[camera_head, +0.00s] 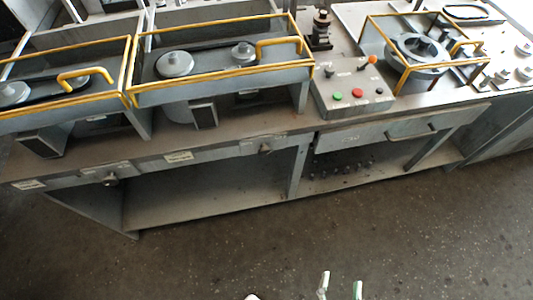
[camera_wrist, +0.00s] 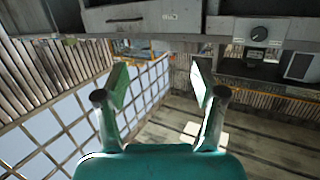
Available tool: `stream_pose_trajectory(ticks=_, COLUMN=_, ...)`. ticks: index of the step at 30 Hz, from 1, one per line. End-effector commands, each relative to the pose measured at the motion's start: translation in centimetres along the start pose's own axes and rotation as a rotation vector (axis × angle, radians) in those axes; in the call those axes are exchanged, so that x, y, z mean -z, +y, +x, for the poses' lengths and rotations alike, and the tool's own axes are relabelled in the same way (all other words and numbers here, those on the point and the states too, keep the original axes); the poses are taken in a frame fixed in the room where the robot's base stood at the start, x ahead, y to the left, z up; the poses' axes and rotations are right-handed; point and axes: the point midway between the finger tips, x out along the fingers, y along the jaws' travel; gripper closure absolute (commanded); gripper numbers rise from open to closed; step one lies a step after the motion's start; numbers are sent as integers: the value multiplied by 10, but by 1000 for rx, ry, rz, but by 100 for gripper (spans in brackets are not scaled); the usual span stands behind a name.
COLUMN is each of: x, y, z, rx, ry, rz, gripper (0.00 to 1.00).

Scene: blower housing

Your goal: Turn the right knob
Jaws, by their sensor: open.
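Two small knobs sit on the front edge of the grey workbench (camera_head: 225,142) in the head view. The right knob (camera_head: 265,148) is near the middle of the bench, and the left knob (camera_head: 111,180) is farther left. My gripper (camera_head: 340,287) shows only by its fingertips at the bottom edge, well apart from the bench. In the wrist view my gripper (camera_wrist: 161,80) is open, with nothing between its fingers. A dark round knob (camera_wrist: 259,33) shows at the upper right there; I cannot tell which knob it is.
Yellow-railed machines (camera_head: 215,72) stand on the bench. A control box (camera_head: 352,92) with red and green buttons stands to their right. Below the bench is an open shelf (camera_head: 210,195). The floor (camera_head: 250,245) in front is clear. Windows (camera_wrist: 50,135) show in the wrist view.

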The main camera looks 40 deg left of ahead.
Motion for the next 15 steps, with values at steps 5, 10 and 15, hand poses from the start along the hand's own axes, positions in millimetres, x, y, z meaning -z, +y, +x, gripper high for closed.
stream_pose_trajectory(ticks=5, x=3, y=-46, z=63, rx=144, ry=38, rz=0, gripper=31)
stream_pose_trajectory(ticks=10, x=13, y=-104, z=115, rx=285, ry=70, rz=1, gripper=31)
stream_pose_trajectory(ticks=15, x=29, y=-166, z=152, rx=417, ry=101, rz=2, gripper=31)
